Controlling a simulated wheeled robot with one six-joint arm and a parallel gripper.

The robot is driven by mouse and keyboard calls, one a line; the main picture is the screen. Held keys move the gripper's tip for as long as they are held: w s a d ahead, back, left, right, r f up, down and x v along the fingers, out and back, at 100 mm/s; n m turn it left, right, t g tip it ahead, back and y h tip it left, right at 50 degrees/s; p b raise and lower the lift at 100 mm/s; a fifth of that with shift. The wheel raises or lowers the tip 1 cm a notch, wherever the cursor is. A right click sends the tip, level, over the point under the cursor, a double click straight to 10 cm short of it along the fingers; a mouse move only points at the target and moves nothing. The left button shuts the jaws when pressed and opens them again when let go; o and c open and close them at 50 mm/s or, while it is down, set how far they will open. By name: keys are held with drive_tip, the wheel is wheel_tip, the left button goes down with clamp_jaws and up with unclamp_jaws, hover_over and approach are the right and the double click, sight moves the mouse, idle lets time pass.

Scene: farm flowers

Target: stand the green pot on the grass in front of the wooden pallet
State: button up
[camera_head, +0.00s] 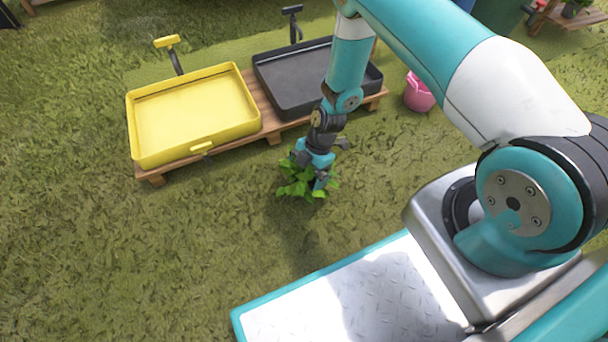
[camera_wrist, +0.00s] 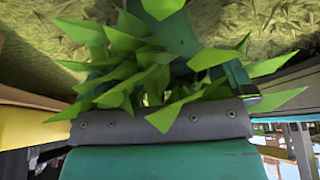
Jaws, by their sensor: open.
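A leafy green plant (camera_head: 296,188) shows just in front of the wooden pallet (camera_head: 272,128), over the grass. Its leaves hide the green pot in the head view, so I cannot tell whether the pot touches the grass. My gripper (camera_head: 314,178) points down among the leaves, with its jaws open. In the wrist view, the leaves (camera_wrist: 130,70) fill the space in front of my gripper and hide most of the pot and the fingertips.
A yellow tub (camera_head: 195,115) and a black tub (camera_head: 300,82) stand on the pallet, each with a small upright fitting behind it. A pink bucket (camera_head: 418,93) stands right of the pallet. Open grass (camera_head: 120,250) lies in front and to the left.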

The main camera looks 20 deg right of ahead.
drive_tip(key=p+v, duration=0.5)
drive_tip(key=v, duration=0.5)
drive_tip(key=a+r+m, duration=0.3)
drive_tip(key=r, duration=0.9)
drive_tip(key=a+r+m, duration=0.3)
drive_tip(key=a+r, duration=0.1)
drive_tip(key=r, duration=0.8)
drive_tip(key=s+a+r+m+t, duration=0.1)
drive_tip(key=s+r+m, duration=0.7)
drive_tip(key=s+r, duration=1)
drive_tip(key=shift+s+a+m, duration=0.3)
drive_tip(key=shift+s+a, duration=0.35)
drive_tip(key=shift+s, duration=0.25)
drive_tip(key=shift+d, duration=0.1)
